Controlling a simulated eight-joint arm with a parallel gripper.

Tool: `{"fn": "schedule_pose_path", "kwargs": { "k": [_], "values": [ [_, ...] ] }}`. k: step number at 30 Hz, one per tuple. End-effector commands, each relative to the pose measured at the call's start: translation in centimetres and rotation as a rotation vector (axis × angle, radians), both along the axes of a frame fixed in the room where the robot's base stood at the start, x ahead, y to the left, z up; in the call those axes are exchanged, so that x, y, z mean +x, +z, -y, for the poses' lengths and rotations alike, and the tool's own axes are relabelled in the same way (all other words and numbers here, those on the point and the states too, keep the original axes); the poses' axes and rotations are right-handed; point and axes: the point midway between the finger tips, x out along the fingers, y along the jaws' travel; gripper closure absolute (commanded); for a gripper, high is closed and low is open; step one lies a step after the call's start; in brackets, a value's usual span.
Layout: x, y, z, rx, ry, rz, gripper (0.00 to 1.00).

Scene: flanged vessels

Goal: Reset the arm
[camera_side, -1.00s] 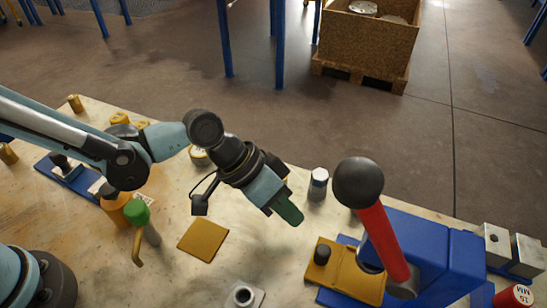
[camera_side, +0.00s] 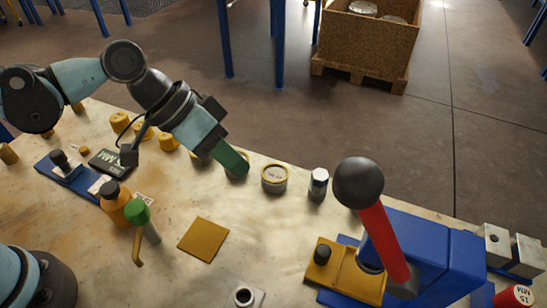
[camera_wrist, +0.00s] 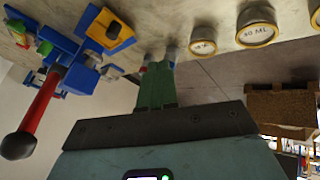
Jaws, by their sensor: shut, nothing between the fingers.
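My gripper (camera_side: 240,168) is in the middle of the side view, with its green fingers pointing down and to the right. It is shut and empty. It appears in front of a round tin (camera_side: 231,175) near the far edge of the workbench; I cannot tell how far above the bench it is. In the wrist view the green fingers of my gripper (camera_wrist: 157,66) lie close together with nothing between them.
A blue press has a tall red lever (camera_side: 383,243) with a black ball. A mustard plate (camera_side: 204,239) lies on the workbench (camera_side: 185,285).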

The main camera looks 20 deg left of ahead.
Motion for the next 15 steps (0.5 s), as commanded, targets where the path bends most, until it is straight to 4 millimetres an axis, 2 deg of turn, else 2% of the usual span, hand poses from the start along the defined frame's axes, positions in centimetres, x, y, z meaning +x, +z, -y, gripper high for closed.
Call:
{"fn": "schedule_pose_path", "kwargs": {
  "k": [1,3,9,12,15],
  "values": [
    [0.4,0.3,-2.3,0.023,0.057,0.021,1.0],
    [0.8,0.7,-5.5,0.062,0.141,0.054,1.0],
    [0.5,1.3,-14.6,0.182,0.374,0.144,1.0],
    [-0.2,1.3,-18.3,0.237,0.469,0.181,1.0],
    [-0.9,1.2,-20.9,0.28,0.541,0.207,1.0]
  ]
}}
